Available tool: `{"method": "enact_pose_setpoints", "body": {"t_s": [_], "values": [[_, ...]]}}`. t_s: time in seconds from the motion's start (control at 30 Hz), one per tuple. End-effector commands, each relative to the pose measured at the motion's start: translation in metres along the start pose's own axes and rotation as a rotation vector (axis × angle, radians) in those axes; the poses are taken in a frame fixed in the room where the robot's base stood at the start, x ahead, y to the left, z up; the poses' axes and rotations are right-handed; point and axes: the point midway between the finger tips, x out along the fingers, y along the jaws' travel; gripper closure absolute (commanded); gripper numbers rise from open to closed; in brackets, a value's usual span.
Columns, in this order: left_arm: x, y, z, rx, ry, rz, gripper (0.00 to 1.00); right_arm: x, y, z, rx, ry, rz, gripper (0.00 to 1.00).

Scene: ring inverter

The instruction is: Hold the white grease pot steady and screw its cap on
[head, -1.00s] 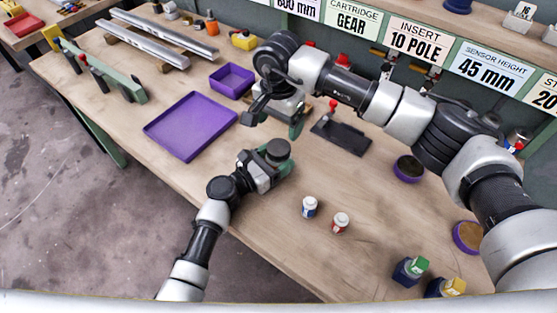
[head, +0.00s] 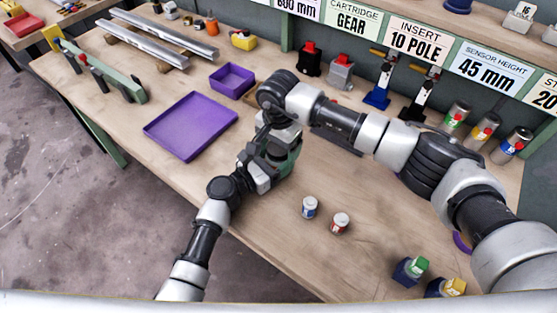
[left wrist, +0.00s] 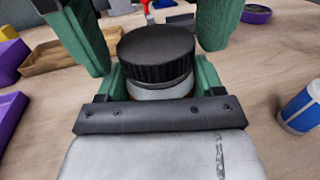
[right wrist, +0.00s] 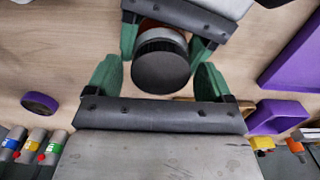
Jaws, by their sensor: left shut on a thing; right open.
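The grease pot (left wrist: 160,90) is upright between the green fingers of my left gripper (left wrist: 160,84), with its pale upper part showing. A wide black ribbed cap (left wrist: 157,52) sits on top of it; I cannot tell how tightly. In the right wrist view the cap (right wrist: 160,66) lies between the spread green fingers of my right gripper (right wrist: 160,78), with gaps at its sides. A reddish band shows on the pot (right wrist: 160,27) there. In the head view my right wrist hides the pot and most of both grippers.
Two small white-capped pots, one with a blue label (head: 309,208) and one with a red label (head: 340,223), stand nearby. A purple tray (head: 190,126) and a purple bin (head: 232,79) lie behind left. The table front is mostly clear.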

Motion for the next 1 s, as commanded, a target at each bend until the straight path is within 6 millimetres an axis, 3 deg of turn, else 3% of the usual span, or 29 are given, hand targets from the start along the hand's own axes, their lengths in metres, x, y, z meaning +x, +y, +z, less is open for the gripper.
{"method": "enact_pose_setpoints", "body": {"t_s": [0.07,0.4,0.57,0.67,1.0], "values": [[0.0000,0.0001,-0.0001,0.000,0.000,0.000,0.99,-0.0002,-0.0001,0.0001,0.000,0.000,0.000,0.18],[-0.0001,0.0002,-0.0001,0.000,0.000,0.001,0.99,-0.0004,0.0000,0.0000,0.000,0.000,0.000,0.68],[-0.0001,0.0003,-0.0001,-0.001,0.000,0.001,0.99,-0.0005,0.0001,-0.0001,0.028,0.000,0.000,0.68],[-0.0001,0.0004,-0.0001,-0.001,0.000,0.001,0.99,-0.0006,0.0000,-0.0003,0.141,0.001,0.000,0.68],[-0.0002,0.0005,-0.0002,0.000,0.000,0.002,0.99,-0.0002,0.0002,0.0000,0.837,0.001,0.000,0.68]]}}
